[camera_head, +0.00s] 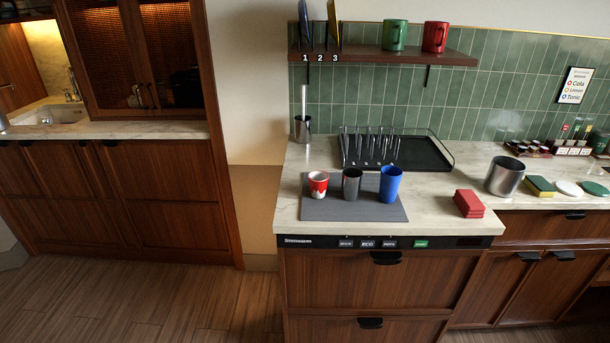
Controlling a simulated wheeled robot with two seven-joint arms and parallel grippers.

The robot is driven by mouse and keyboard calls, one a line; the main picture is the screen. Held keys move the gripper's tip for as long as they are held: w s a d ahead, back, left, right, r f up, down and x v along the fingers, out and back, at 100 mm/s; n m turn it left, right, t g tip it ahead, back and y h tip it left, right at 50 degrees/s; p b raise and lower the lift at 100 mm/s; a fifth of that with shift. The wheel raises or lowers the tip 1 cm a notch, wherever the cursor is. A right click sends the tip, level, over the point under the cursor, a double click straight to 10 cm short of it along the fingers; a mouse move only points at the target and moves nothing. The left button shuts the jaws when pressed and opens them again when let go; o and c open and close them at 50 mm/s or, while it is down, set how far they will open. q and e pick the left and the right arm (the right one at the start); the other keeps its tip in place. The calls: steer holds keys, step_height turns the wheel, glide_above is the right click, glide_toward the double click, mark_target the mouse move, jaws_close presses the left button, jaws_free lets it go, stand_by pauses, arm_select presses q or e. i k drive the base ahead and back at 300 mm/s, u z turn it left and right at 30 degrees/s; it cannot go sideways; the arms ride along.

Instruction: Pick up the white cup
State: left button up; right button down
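Three cups stand in a row on a grey mat (340,211) on the counter. The left one is a short cup with red and white patterning (318,186), the only one with white on it. Beside it to the right stands a dark grey cup (351,185), then a taller blue cup (390,184). All three are upright and apart from each other. No plain white cup shows. Neither of my grippers is in view.
Behind the mat is a black dish rack (430,153), with a metal holder with a brush (302,128) to its left. Red sponges (468,203) and a steel container (504,177) stand to the right. A shelf (390,55) with mugs hangs above.

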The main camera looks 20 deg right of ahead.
mark_target(318, 186)
steer(key=z, duration=0.65)
steer(key=i, duration=0.85)
steer(key=z, duration=0.8)
